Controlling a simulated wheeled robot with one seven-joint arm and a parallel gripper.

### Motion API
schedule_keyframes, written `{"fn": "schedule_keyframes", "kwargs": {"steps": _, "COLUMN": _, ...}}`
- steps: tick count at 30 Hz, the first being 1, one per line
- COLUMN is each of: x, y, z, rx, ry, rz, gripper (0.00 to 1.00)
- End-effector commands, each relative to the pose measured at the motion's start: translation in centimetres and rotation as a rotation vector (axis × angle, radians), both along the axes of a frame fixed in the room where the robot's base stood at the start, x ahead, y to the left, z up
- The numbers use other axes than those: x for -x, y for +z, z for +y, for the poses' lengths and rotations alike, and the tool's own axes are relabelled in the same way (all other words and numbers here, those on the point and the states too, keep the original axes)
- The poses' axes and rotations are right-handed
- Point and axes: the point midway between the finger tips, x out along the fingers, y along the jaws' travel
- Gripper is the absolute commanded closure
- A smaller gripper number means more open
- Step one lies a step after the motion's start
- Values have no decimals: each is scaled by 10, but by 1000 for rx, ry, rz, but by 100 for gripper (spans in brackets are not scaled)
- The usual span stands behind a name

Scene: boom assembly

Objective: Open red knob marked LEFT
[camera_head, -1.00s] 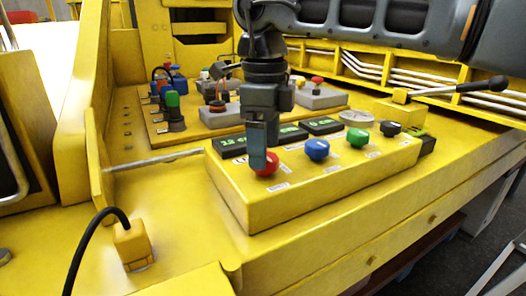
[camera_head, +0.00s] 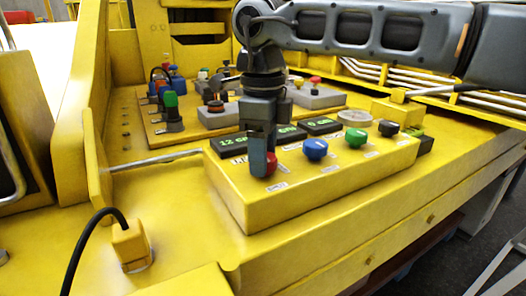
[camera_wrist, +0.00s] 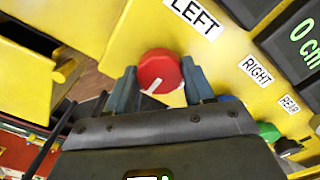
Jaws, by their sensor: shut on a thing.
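The red knob (camera_wrist: 160,72) sits by the LEFT label (camera_wrist: 194,14) in the wrist view. A white mark on its face points to the lower left. In the head view the red knob (camera_head: 271,163) is partly hidden behind my gripper (camera_head: 262,165), at the left end of the yellow control box (camera_head: 330,178). My gripper also shows in the wrist view (camera_wrist: 160,84), with one blue-grey finger on each side of the knob, shut on it.
A blue knob (camera_head: 315,149), a green knob (camera_head: 355,138) and a black knob (camera_head: 388,128) stand to the right on the same box. Displays (camera_head: 322,126) line its back edge; one reads 12 cm. A grey rod (camera_head: 155,160) runs to the box's left side.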

Motion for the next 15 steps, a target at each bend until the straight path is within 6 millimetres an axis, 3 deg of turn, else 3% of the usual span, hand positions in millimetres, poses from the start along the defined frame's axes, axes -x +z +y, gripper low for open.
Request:
{"fn": "schedule_keyframes", "kwargs": {"steps": 3, "x": 0, "y": 0, "z": 0, "rx": 0, "ry": 1, "rz": 1, "gripper": 78}}
{"fn": "schedule_keyframes", "kwargs": {"steps": 15, "x": 0, "y": 2, "z": 0, "rx": 1, "ry": 94, "rz": 1, "gripper": 78}}
